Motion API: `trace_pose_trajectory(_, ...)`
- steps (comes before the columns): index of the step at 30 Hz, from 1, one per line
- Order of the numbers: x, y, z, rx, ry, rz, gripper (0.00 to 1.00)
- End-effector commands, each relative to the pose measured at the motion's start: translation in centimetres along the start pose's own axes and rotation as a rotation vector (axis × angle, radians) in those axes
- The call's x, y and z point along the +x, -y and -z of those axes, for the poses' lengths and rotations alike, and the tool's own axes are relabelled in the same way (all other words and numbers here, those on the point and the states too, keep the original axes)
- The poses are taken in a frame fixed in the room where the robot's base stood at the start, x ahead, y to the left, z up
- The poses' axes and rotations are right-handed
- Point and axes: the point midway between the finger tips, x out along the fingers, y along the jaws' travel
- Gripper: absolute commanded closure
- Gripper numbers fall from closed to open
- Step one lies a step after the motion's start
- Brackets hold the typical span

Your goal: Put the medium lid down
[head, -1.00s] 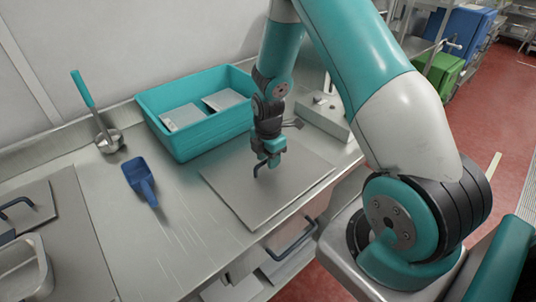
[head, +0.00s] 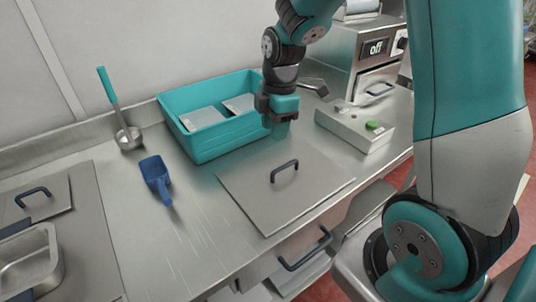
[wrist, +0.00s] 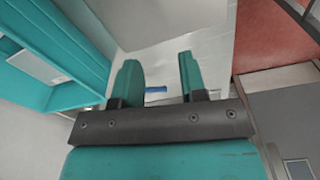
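The medium lid (head: 270,205), a flat grey square plate with a dark blue bar handle (head: 284,165), lies flat on the steel counter in front of the teal bin. My gripper (head: 281,128) hangs above and behind the handle, apart from it and empty. In the wrist view my gripper (wrist: 160,75) has its two fingers spread. The blue handle (wrist: 156,89) shows between them, farther off, and the lid's grey plate lies around it.
A teal bin (head: 205,151) holding flat grey pieces stands behind the lid. A box with a green button (head: 355,128) is at its right. A blue scoop (head: 157,178), a ladle (head: 128,138) and another handled lid (head: 50,205) are to the left. An open drawer (head: 305,252) is below.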

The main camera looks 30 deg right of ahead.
Motion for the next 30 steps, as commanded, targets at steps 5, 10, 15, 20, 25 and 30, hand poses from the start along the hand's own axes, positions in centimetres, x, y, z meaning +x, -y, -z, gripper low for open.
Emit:
trace_pose_trajectory(5,-5.2,7.5,8.3,0.307,-0.131,0.011,0.61)
trace_pose_trajectory(10,-8.0,15.5,12.7,0.581,-0.214,0.096,0.61)
trace_pose_trajectory(15,-9.2,20.6,14.2,0.744,-0.239,0.169,0.61)
trace_pose_trajectory(20,-9.4,21.9,14.4,0.795,-0.240,0.193,0.61)
trace_pose_trajectory(25,-9.4,21.9,14.4,0.798,-0.240,0.193,0.61)
trace_pose_trajectory(30,-9.4,21.8,14.4,0.798,-0.241,0.192,0.61)
